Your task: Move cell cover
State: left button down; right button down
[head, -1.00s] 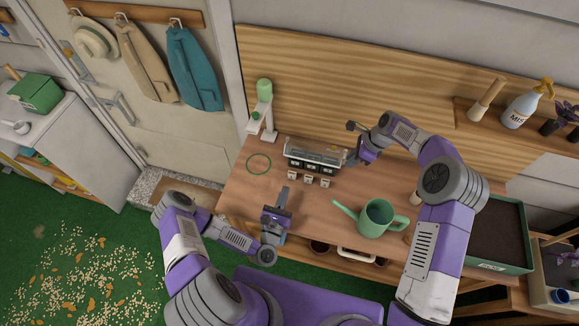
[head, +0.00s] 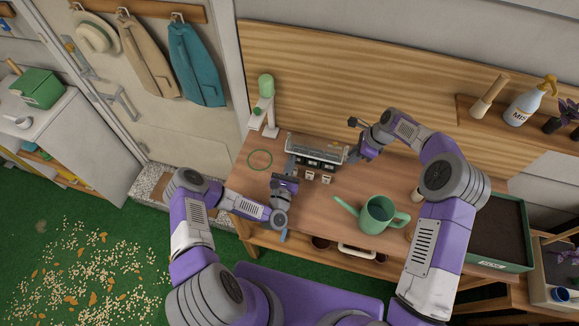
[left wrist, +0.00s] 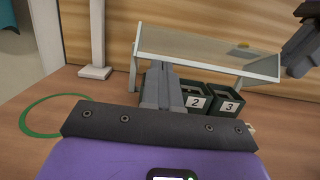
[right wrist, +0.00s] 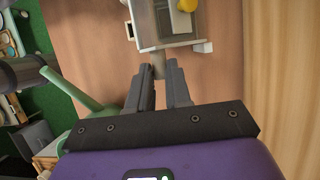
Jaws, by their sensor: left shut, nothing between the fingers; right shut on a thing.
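The cell cover (head: 316,146) is a long pale see-through panel in a frame, standing over a row of dark cells (head: 318,162) on the bench. In the left wrist view the cover (left wrist: 205,50) stands above cells numbered 2 (left wrist: 195,98) and 3 (left wrist: 230,100). My right gripper (head: 354,157) is at the cover's right end; in the right wrist view its fingers (right wrist: 160,80) are shut on a small grey peg at the end of the cover (right wrist: 165,30). My left gripper (head: 290,165) is shut and empty at the cover's left front, hiding the left cell. I cannot tell whether it touches the cover.
A green ring (head: 260,159) lies left of the cells, with a white stand with a green top (head: 266,100) behind it. A green watering can (head: 377,214) stands in front on the right. A soil tray (head: 497,232) is far right. A wooden backboard (head: 340,75) closes the rear.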

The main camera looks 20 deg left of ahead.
pick_arm(q)
jog(key=shift+r, duration=0.15)
jog(key=shift+w+r+g, duration=0.2)
jog(key=shift+r+g, duration=0.1)
jog(key=shift+r, duration=0.35)
pick_arm(e)
jog(key=c, duration=1.1)
grip_release()
jog(key=shift+s, duration=0.1)
jog(key=shift+o, duration=0.2)
jog(key=shift+r, duration=0.1)
